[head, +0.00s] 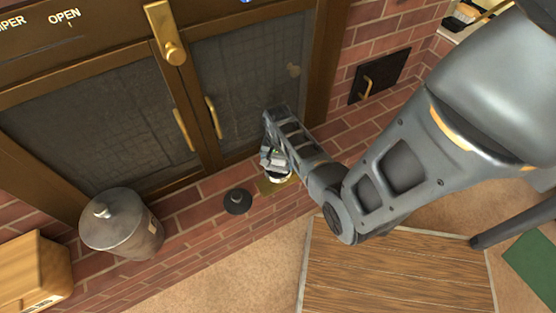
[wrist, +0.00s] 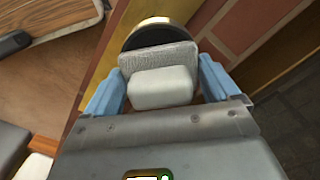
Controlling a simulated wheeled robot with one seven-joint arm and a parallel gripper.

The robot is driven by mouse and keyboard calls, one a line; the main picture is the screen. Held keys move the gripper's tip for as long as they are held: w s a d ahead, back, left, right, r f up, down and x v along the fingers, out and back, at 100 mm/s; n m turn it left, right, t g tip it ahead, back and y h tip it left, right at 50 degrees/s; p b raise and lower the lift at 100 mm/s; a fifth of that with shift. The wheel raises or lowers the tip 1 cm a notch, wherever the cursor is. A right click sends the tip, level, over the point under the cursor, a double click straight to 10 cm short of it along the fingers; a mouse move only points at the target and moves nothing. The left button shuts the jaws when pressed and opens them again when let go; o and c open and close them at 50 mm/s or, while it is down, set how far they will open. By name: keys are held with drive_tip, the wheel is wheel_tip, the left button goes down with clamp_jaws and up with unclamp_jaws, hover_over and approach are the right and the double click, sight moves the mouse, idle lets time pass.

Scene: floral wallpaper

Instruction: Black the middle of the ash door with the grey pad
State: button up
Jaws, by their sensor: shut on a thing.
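The ash door (head: 380,77) is a small black door with a brass handle, set in the brick wall right of the large fireplace doors in the head view. My gripper (head: 274,163) is low over the brick hearth, left of and below the ash door and apart from it. In the wrist view my gripper (wrist: 160,78) has its blue fingers on both sides of the grey pad (wrist: 158,57), which has a pale block-shaped back. A round tin (wrist: 138,37) with a dark inside is just beyond the pad; I cannot tell whether they touch.
A metal canister (head: 122,228) and a cardboard box (head: 30,272) stand left. Brass fireplace doors (head: 208,150) rise behind the hearth. A wooden board (head: 400,275) lies in front.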

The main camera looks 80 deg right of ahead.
drive_tip(key=shift+f, duration=0.1)
idle(0.5)
wheel_tip(320, 180, up, 7)
drive_tip(key=p, duration=0.7)
idle(0.9)
